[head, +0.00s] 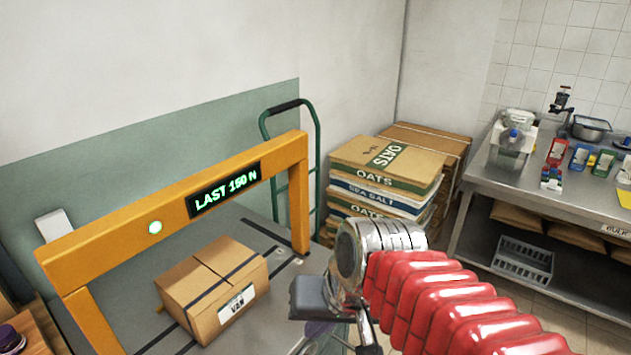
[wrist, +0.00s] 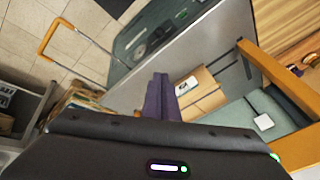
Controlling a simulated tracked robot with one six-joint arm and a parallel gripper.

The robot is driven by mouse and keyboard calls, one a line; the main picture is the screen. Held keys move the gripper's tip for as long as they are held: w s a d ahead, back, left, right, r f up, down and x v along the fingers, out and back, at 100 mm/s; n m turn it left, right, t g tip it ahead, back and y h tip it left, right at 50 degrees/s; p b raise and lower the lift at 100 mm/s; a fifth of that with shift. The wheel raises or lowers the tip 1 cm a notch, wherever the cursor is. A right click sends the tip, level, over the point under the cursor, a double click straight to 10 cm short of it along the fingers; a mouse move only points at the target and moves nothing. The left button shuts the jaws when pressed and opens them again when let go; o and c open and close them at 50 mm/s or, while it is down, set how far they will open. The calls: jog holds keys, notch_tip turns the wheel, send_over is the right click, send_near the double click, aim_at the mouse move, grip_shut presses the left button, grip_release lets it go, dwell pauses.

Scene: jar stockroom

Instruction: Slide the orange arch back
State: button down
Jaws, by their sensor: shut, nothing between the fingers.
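The orange arch (head: 110,238) stands over a grey bench top in the head view, with a post at each end. Its beam carries a green display reading "LAST 150 N" (head: 225,189) and a round pale light. Part of the arch shows at the right of the wrist view (wrist: 270,70). A taped cardboard box (head: 212,287) labelled "VAN" sits on the bench by the arch; it also shows in the wrist view (wrist: 205,93). My gripper (wrist: 160,78) has its purple fingers shut together and empty. In the head view it is right of the box, apart from the arch.
Stacked oats and sea salt sacks (head: 385,165) stand behind my arm. A green hand truck (head: 313,150) leans near the wall. A steel counter (head: 540,185) with jars and tools is at right. A grey crate (head: 523,262) sits on its lower shelf.

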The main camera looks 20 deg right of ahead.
aim_at(305, 177)
jog(key=w+d+r+m+t+y, duration=0.2)
jog(key=w+m+y, duration=0.6)
jog(key=w+m, duration=0.7)
jog(key=w+d+m+t, duration=0.4)
jog(key=w+d, duration=0.3)
jog(key=d, duration=0.3)
jog(key=w+d+m+t, duration=0.4)
jog(key=w+d+m, duration=0.3)
jog(key=d, duration=0.3)
jog(key=shift+w+d+t, duration=0.25)
jog(key=shift+w+t, duration=0.15)
jog(key=shift+w, duration=0.3)
jog(key=x, duration=1.4)
jog(key=shift+a, duration=0.15)
jog(key=shift+s, duration=0.1)
